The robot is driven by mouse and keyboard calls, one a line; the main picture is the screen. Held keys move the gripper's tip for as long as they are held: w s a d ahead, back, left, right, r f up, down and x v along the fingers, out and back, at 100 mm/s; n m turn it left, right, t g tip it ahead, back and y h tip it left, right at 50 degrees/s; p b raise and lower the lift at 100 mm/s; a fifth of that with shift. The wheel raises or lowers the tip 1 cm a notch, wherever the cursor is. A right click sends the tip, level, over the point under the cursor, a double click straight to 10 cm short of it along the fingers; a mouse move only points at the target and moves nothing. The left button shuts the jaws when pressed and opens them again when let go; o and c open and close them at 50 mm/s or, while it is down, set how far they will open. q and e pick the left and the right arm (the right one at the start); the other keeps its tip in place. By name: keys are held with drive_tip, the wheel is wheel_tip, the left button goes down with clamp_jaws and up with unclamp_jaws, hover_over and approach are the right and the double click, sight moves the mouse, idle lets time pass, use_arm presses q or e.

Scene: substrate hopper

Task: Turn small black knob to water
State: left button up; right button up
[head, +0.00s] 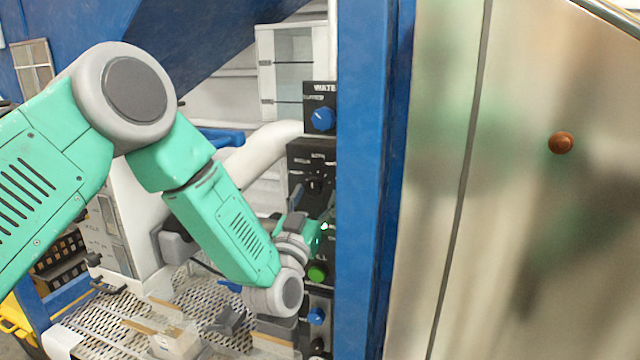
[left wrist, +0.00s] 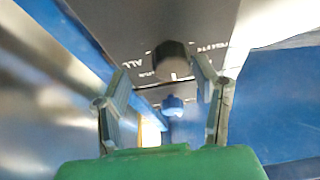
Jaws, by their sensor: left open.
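A small black knob (head: 316,183) sits on a dark control panel (head: 298,158) beside the blue post. My left gripper (head: 312,210) is just below and in front of it, its fingers open. In the left wrist view a black knob (left wrist: 172,60) with a pale pointer mark shows beyond and between the open fingertips (left wrist: 162,75), with a gap on both sides. A label reading "ALL" is at its left, and a blurred label is at its right. The fingers seem not to touch the knob. My right gripper is not in view.
A blue knob (head: 322,119) is on the panel above, and a green button (head: 317,272) and another blue knob (head: 316,316) are below. A blue post (head: 362,180) stands close at the right, beside a metal door (head: 540,230). A perforated tray (head: 95,325) lies below my arm.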

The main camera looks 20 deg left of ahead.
sight(308, 191)
use_arm(q)
drive_tip(key=shift+w+a+r, duration=0.2)
drive_tip(key=shift+w, duration=0.3)
drive_tip(key=shift+w+a+r, duration=0.15)
drive_tip(key=shift+w+a, duration=0.05)
drive_tip(key=shift+w, duration=0.25)
drive_tip(key=shift+w+a, duration=0.2)
drive_tip(key=shift+a, duration=0.45)
drive_tip(key=shift+d, duration=0.5)
drive_tip(key=c, duration=1.1)
drive_tip(key=shift+d, duration=0.2)
drive_tip(key=shift+c, duration=0.2)
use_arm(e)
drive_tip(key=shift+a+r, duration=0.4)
use_arm(q)
drive_tip(key=shift+a, duration=0.25)
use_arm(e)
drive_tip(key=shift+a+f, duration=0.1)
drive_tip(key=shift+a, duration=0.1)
